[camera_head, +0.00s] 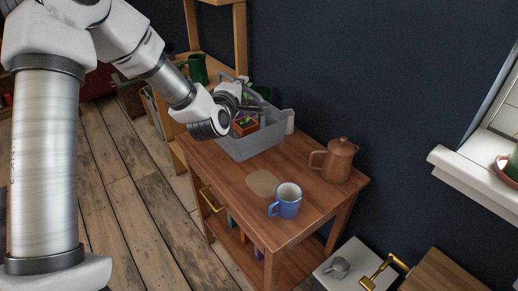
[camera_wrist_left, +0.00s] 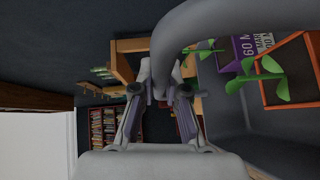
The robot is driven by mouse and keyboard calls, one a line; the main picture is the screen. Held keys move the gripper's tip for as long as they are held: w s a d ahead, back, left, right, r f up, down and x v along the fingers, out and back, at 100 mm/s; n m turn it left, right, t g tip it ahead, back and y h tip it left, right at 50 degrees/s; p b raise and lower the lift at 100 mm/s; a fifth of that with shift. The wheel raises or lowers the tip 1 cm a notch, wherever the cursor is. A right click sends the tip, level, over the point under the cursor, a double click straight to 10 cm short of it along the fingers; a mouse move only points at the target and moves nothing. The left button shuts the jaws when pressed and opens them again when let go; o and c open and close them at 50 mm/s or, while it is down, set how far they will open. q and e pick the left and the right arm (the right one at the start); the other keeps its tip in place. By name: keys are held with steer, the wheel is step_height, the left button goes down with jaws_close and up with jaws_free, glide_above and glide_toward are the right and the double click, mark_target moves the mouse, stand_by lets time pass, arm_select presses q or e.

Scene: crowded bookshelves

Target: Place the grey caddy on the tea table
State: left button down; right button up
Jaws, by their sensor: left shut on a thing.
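The grey caddy (camera_head: 250,147) is at the far end of the wooden tea table (camera_head: 226,185), upright; I cannot tell whether its base rests fully on the top. It holds a small orange-brown pot with a green plant (camera_head: 245,125). My left gripper (camera_head: 238,97) is at the caddy's handle, shut on it. In the left wrist view the thick grey handle (camera_wrist_left: 215,20) arches past the fingers (camera_wrist_left: 160,95), and the caddy's inside (camera_wrist_left: 225,105) shows at right with the plant pot and a purple box (camera_wrist_left: 243,45). My right gripper is out of view.
A blue mug (camera_head: 287,203), a tan flat patch (camera_head: 262,183) and a brown jug (camera_head: 340,160) are on the table's nearer half. A whitish container (camera_head: 289,121) stands beside the caddy. A wooden shelf with a green jug (camera_head: 197,68) is behind, and a dark wall runs along the right.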

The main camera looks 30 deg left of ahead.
mark_target(228, 136)
arm_select(q)
step_height(228, 136, down, 9)
steer(key=shift+a+r+b, duration=0.1)
steer(key=shift+b, duration=0.2)
steer(key=shift+w+f, duration=0.1)
steer(key=shift+f, duration=0.2)
steer(key=c, duration=1.2)
jaws_free()
steer(key=v, duration=0.8)
steer(key=shift+s+b, duration=0.25)
steer(key=shift+b, duration=0.1)
steer(key=p+v, duration=0.1)
steer(key=v, duration=0.2)
steer(key=shift+s, duration=0.35)
